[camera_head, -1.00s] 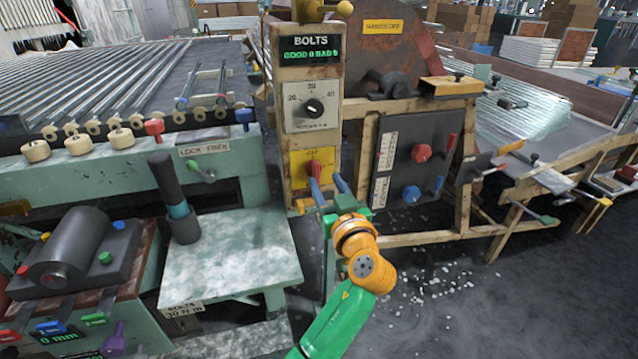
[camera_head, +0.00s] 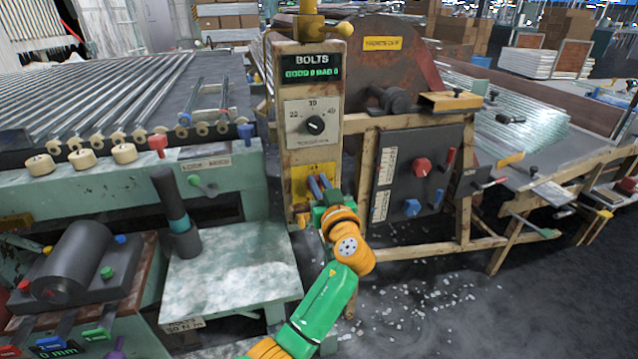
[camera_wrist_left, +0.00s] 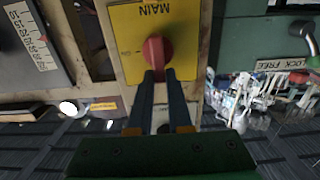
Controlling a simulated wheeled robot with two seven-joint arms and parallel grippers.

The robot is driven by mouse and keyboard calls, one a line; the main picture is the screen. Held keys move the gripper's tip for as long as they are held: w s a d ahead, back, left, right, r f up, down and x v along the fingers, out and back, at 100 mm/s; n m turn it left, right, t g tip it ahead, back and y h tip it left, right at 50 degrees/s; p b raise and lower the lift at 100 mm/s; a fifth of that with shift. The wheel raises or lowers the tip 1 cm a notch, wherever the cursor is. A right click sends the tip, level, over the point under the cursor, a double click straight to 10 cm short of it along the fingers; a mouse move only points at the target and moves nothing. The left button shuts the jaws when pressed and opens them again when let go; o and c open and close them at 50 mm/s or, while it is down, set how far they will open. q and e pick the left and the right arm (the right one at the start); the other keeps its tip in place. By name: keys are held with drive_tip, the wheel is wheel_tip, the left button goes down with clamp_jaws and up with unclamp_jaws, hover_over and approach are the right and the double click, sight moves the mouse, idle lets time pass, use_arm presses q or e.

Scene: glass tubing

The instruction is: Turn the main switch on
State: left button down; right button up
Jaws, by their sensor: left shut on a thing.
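The main switch is a red knob (camera_wrist_left: 157,53) on a yellow plate (camera_wrist_left: 128,22) marked MAIN, upside down in the left wrist view. The knob looks upright there, with a small mark on the plate to its left. My left gripper (camera_wrist_left: 160,74) has its two dark blue fingers shut on the knob's lower end. In the head view my left gripper (camera_head: 318,182) is at the yellow plate (camera_head: 299,178) at the foot of the BOLTS column, and its fingers hide the knob. My right gripper is not in view.
Above the plate are a black torque dial (camera_head: 315,125) and the green BOLTS display (camera_head: 311,74). A dark panel (camera_head: 405,150) with red and blue knobs stands to the right. A green bench (camera_head: 235,265) is at left, and white bits litter the floor.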

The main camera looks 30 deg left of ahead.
use_arm(q)
drive_tip(key=shift+m, duration=0.4)
drive_tip(key=shift+w+d+f+m+p, duration=0.35)
drive_tip(key=shift+f+m, duration=0.1)
drive_tip(key=shift+m, duration=2.4)
drive_tip(key=shift+w+d+f+m+p, duration=0.3)
drive_tip(key=shift+f+m, duration=0.2)
drive_tip(key=shift+m, duration=2.4)
drive_tip(key=shift+w+d+f+m+p, duration=0.25)
drive_tip(key=shift+w+f+m, duration=0.15)
drive_tip(key=shift+m, duration=2.45)
drive_tip(key=shift+f, duration=0.15)
drive_tip(key=c, duration=0.8)
unclamp_jaws()
drive_tip(key=shift+c, duration=0.2)
drive_tip(key=shift+s, duration=0.1)
drive_tip(key=v, duration=0.7)
